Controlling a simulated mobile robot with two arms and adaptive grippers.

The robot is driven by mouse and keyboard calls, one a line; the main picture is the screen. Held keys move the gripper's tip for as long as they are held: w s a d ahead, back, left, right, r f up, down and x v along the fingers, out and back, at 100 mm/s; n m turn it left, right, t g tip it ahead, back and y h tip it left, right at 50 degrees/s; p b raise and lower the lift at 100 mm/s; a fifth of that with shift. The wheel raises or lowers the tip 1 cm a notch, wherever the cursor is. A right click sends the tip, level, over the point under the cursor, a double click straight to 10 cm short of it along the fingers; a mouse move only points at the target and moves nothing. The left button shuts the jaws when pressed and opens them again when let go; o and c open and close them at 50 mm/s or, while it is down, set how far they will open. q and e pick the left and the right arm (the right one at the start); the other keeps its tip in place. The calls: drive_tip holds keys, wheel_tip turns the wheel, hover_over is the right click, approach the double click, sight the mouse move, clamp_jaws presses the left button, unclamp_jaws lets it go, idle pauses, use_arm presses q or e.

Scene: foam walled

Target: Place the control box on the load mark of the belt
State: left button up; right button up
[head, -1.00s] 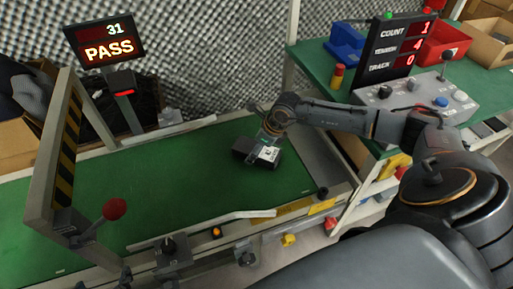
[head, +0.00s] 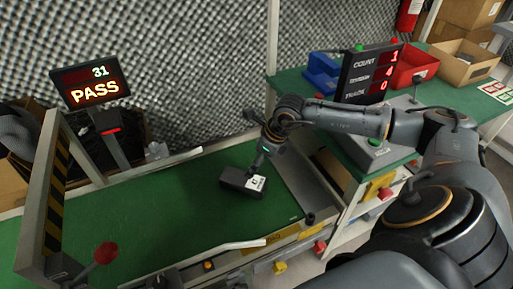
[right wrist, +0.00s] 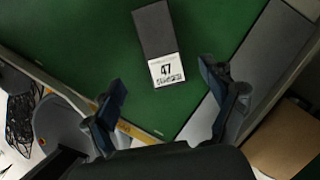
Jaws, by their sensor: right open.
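The control box (head: 243,182) is a dark oblong block with a white label, lying on the green belt (head: 140,215) near its right end. In the right wrist view the box (right wrist: 155,32) lies flat, its label marked 47 at the end nearer my gripper. My right gripper (head: 256,163) is just above and behind the box in the head view. In the wrist view its fingers (right wrist: 168,98) are spread wide and empty, with the box beyond the tips. I cannot make out a load mark on the belt. My left gripper is not in view.
A striped gate frame (head: 50,195) with a red-knobbed lever (head: 105,253) stands over the belt at left. A display reading PASS (head: 92,84) stands behind it. At right, a green table holds a count display (head: 370,75), bins and boxes. The belt between gate and box is clear.

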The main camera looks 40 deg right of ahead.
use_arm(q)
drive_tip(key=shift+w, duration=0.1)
use_arm(e)
drive_tip(key=a+r+m+t+y, duration=0.1)
drive_tip(key=a+r+y, duration=0.3)
drive_tip(key=a, duration=0.7)
drive_tip(key=a+r+m+t+y, duration=0.25)
drive_tip(key=a+y, duration=0.25)
drive_tip(key=a, duration=0.6)
drive_tip(key=a+r+m+t+y, duration=0.2)
drive_tip(key=a+r+m+t, duration=0.1)
drive_tip(key=r+m+t, duration=0.45)
drive_tip(key=w+d+r+m+t+h, duration=0.2)
drive_tip(key=d+m+t+h, duration=0.35)
drive_tip(key=m, duration=0.85)
drive_tip(key=s+d+f+m+g+h, duration=0.4)
drive_tip(key=d+f+m+g+h, duration=0.25)
drive_tip(key=f+m+h, duration=0.25)
drive_tip(key=s+f+m+g, duration=0.3)
drive_tip(key=s+f+g, duration=0.2)
drive_tip(key=s, duration=0.5)
drive_tip(key=s+a+f+m+g+y, duration=0.1)
drive_tip(key=s+f+m+g, duration=0.2)
drive_tip(key=s+f, duration=0.6)
drive_tip(key=shift+s+g, duration=0.65)
drive_tip(key=shift+g, duration=0.45)
